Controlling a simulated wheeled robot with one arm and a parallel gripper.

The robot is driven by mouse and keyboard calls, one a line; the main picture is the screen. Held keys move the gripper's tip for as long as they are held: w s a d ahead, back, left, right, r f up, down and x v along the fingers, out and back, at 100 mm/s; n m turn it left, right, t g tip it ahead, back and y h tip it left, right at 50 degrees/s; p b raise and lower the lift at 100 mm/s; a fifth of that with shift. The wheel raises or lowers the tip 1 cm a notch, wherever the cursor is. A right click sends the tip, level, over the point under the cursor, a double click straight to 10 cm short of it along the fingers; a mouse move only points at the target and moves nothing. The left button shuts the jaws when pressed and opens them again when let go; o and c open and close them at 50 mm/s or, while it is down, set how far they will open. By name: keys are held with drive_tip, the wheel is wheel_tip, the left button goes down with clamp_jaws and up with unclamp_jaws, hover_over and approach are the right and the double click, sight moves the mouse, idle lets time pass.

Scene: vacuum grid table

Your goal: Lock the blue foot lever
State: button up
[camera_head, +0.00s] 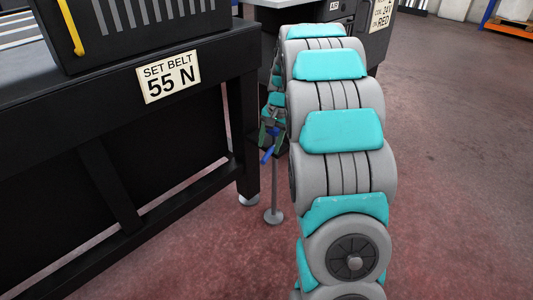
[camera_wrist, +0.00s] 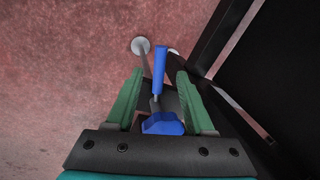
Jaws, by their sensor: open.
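The blue foot lever (camera_wrist: 160,72) shows in the wrist view, its long blue bar between the two green fingers of my gripper (camera_wrist: 156,88). A second blue part (camera_wrist: 163,124) sits lower, close to the gripper's palm, with a dark block and a thin rod between the two. My gripper is open, with a finger on each side of the lever and gaps to both. In the head view the lever (camera_head: 267,155) is a small blue piece beside the table leg. My gripper (camera_head: 270,135) is there too, largely hidden behind my arm.
A black table (camera_head: 150,122) with a "SET BELT 55 N" sign (camera_head: 168,77) stands at the left. A thin grey support post with a round foot (camera_head: 273,216) reaches the floor below the lever. The reddish floor (camera_head: 460,180) at the right is clear.

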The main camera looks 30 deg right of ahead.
sight(266, 156)
drive_tip(key=f, duration=0.4)
drive_tip(key=shift+w+a+f, duration=0.15)
drive_tip(key=shift+w+a, duration=0.1)
drive_tip(key=shift+a, duration=0.05)
drive_tip(key=shift+c, duration=0.2)
clamp_jaws()
idle(0.9)
